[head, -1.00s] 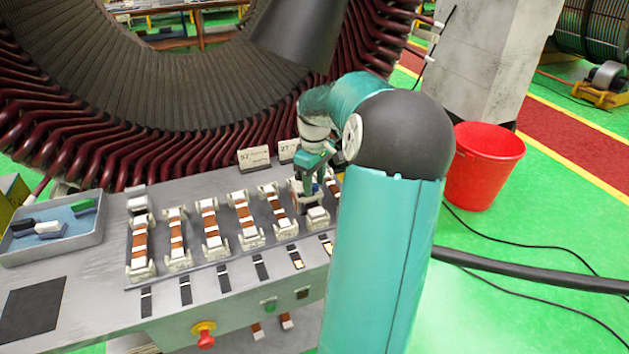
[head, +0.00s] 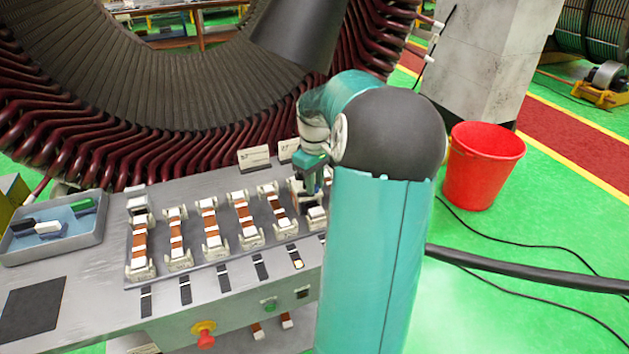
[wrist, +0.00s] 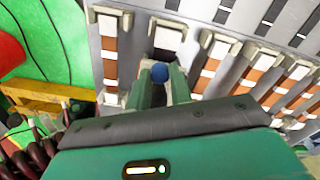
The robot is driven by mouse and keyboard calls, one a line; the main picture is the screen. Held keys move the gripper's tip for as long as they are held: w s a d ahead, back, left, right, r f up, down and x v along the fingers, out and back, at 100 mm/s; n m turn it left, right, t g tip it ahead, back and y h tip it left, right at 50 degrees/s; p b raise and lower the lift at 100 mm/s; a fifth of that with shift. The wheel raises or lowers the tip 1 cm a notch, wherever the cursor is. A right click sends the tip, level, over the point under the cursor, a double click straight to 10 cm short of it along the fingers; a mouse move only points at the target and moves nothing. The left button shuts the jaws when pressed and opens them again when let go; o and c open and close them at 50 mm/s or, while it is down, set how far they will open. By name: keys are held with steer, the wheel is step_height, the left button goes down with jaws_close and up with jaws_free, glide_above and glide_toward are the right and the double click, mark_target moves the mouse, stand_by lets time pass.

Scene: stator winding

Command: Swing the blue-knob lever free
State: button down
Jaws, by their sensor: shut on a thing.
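The blue knob (wrist: 159,73) of the lever shows in the wrist view between the two green fingers of my gripper (wrist: 161,82). The gripper is shut on the knob. The rest of the lever is hidden behind the knob and fingers. Beyond the knob a white-capped holder (wrist: 168,38) stands on the bench. In the head view my gripper (head: 310,188) points down at the right end of the row of holders, and my arm hides part of that end. The knob cannot be made out there.
Several holders with copper-brown and white strips (head: 209,225) stand in a row on the grey bench (head: 95,285). A grey tray (head: 85,243) lies at the left. The large stator (head: 150,150) rises behind. A red bucket (head: 483,170) stands on the green floor at right.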

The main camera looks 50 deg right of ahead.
steer(key=m, duration=0.2)
steer(key=a+m, duration=0.1)
steer(key=shift+s+a, duration=0.1)
steer(key=shift+s, duration=0.15)
steer(key=m, duration=0.2)
steer(key=a+m, duration=0.1)
steer(key=shift+s+a+m, duration=0.1)
steer(key=shift+s+m, duration=0.1)
steer(key=shift+m, duration=0.2)
steer(key=m, duration=0.2)
steer(key=a+m, duration=0.1)
steer(key=shift+a+m, duration=0.1)
steer(key=shift+m, duration=0.3)
steer(key=shift+w+a+m, duration=0.15)
steer(key=shift+a+m, duration=0.15)
steer(key=shift+m, duration=0.65)
steer(key=shift+w+a+m, duration=0.15)
steer(key=shift+a+m, duration=0.1)
steer(key=shift+m, duration=0.7)
steer(key=c, duration=1.3)
jaws_free()
steer(key=shift+o, duration=0.2)
